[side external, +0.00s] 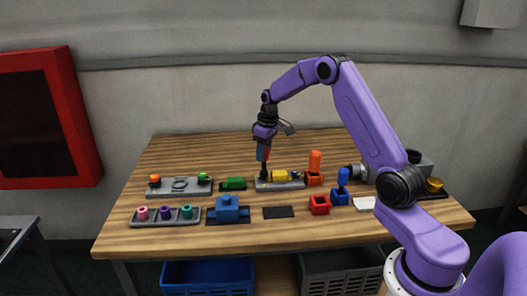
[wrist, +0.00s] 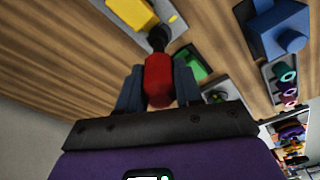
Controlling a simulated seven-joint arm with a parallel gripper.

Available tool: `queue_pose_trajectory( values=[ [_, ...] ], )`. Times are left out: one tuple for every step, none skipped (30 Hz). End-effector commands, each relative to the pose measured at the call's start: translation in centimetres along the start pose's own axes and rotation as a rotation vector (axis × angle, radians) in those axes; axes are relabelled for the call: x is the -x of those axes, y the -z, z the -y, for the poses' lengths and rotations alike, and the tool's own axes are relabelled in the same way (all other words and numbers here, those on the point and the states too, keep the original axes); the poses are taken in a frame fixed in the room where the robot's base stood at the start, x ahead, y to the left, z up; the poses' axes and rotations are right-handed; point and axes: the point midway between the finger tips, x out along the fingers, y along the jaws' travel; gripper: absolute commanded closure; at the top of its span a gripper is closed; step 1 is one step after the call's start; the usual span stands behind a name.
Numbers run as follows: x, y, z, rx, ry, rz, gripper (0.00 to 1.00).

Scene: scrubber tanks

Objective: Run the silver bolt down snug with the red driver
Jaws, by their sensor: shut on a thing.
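My gripper (side external: 263,148) is shut on the red driver (wrist: 158,80), with a finger on each side of its red handle. The driver points down in the side view. Its dark tip (wrist: 158,38) is at the left end of the grey plate (side external: 281,186) that carries a yellow block (side external: 280,175). The silver bolt cannot be made out; the driver's tip covers that end of the plate. Whether the tip touches a bolt cannot be told. The red holder (side external: 319,206) at the front stands empty.
An orange driver (side external: 315,160) and a blue driver (side external: 342,178) stand in holders right of the plate. A green block (side external: 233,184) is close on the left. A blue fixture (side external: 228,210), a socket tray (side external: 150,220) and a black pad (side external: 279,211) lie in front.

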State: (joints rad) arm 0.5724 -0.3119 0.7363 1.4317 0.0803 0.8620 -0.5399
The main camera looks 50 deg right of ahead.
Motion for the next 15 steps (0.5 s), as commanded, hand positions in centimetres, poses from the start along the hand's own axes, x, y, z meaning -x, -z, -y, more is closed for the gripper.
queue_pose_trajectory(
  values=[
    [0.02, 0.03, 0.00, 0.000, 0.000, -0.001, 1.00],
    [0.03, 0.03, 0.00, 0.000, 0.000, -0.001, 1.00],
    [0.03, 0.03, 0.00, 0.000, 0.000, -0.001, 1.00],
    [0.03, 0.04, 0.01, -0.001, -0.001, -0.001, 1.00],
    [0.03, 0.04, 0.01, -0.005, -0.001, -0.001, 1.00],
    [0.03, 0.05, 0.03, -0.019, -0.003, -0.001, 1.00],
    [0.03, 0.06, 0.05, -0.034, -0.005, -0.001, 1.00],
    [0.03, 0.08, 0.08, -0.056, -0.008, -0.001, 1.00],
    [0.04, 0.09, 0.08, -0.093, -0.014, -0.001, 1.00],
    [0.04, 0.08, 0.04, -0.125, -0.018, -0.002, 1.00],
    [0.03, 0.09, 0.04, -0.158, -0.022, -0.002, 1.00],
    [0.02, 0.09, 0.07, -0.202, -0.027, -0.002, 1.00],
    [0.01, 0.07, 0.06, -0.234, -0.031, -0.002, 1.00],
    [0.00, 0.05, 0.04, -0.266, -0.035, -0.001, 1.00],
    [-0.01, 0.04, 0.06, -0.307, -0.041, 0.000, 1.00]
  ],
)
